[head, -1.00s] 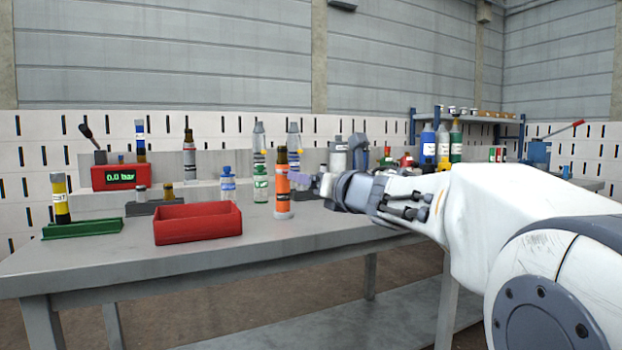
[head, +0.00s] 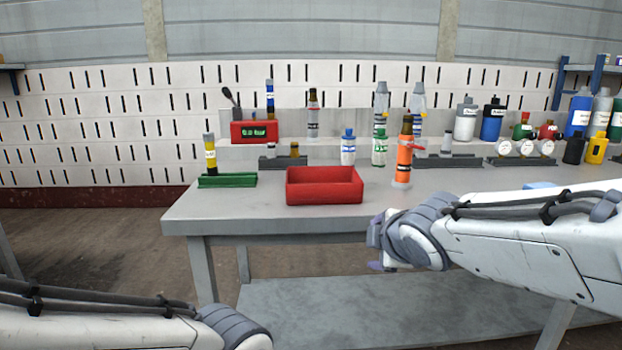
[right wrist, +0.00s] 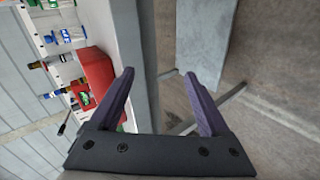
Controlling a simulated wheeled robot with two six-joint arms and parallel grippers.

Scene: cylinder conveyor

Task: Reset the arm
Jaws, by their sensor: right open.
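My right arm comes in from the right in the head view, and its gripper (head: 376,246) is in front of the table's front edge, below the red tray and the orange cylinder. In the right wrist view the two purple fingers of the right gripper (right wrist: 160,88) are spread apart with nothing between them. My left arm shows at the bottom left of the head view. Its gripper is outside the picture.
The grey table (head: 250,212) holds a red tray (head: 324,198), a green tray (head: 227,181), an orange cylinder (head: 403,160) and several bottles. A red display box (head: 255,133) stands behind. The floor in front is clear.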

